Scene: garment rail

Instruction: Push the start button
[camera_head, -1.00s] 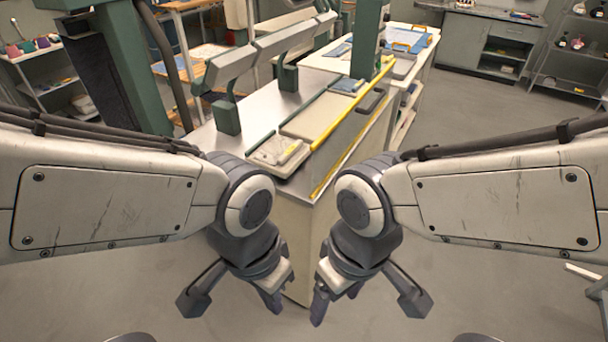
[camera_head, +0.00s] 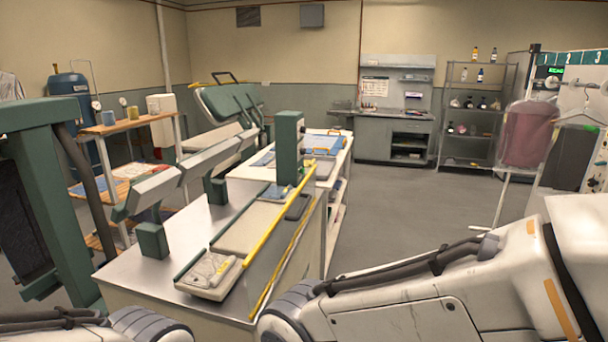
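No start button can be made out clearly at this size. At the right edge stands a white machine (camera_head: 584,92) with numbered green tabs along its top. A small lit green display (camera_head: 555,71) sits on its upper left, and a dark round part shows just below it. A garment in a clear cover (camera_head: 528,134) hangs in front of this machine. Both my grippers are out of the picture. Only part of my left arm shows at the bottom left and part of my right arm at the bottom right.
A long metal-topped bench (camera_head: 215,222) with a yellow rail (camera_head: 282,225) stands ahead on the left. A green machine frame (camera_head: 40,190) is at the left edge. A grey cabinet (camera_head: 395,125) and a wire shelf (camera_head: 475,110) stand at the back. Open floor (camera_head: 410,210) lies right of the bench.

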